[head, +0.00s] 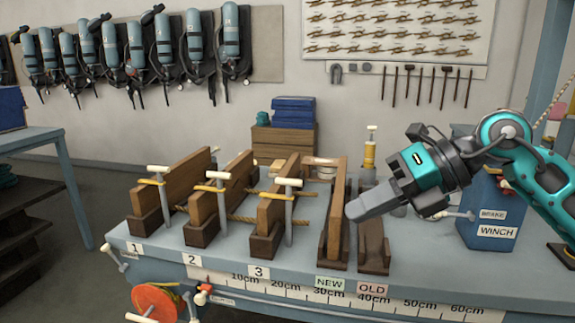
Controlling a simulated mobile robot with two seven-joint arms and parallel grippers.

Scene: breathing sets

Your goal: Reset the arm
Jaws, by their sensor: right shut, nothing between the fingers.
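My right arm is teal and black and comes in from the right in the head view. Its gripper (362,206) points left and slightly down over the workbench (440,262). The fingers are shut with nothing visible in them. They appear in front of and above the dark holder by the OLD label (372,289). The gripper looks clear of the bench top. My left gripper is not in view.
Wooden boards in holders, such as the one at slot 2 (215,200), stand on the bench with T-handled pins and rope. A NEW label (329,284) is on the front edge. A blue winch box (490,215) stands at right, a red reel (157,301) at the front left.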

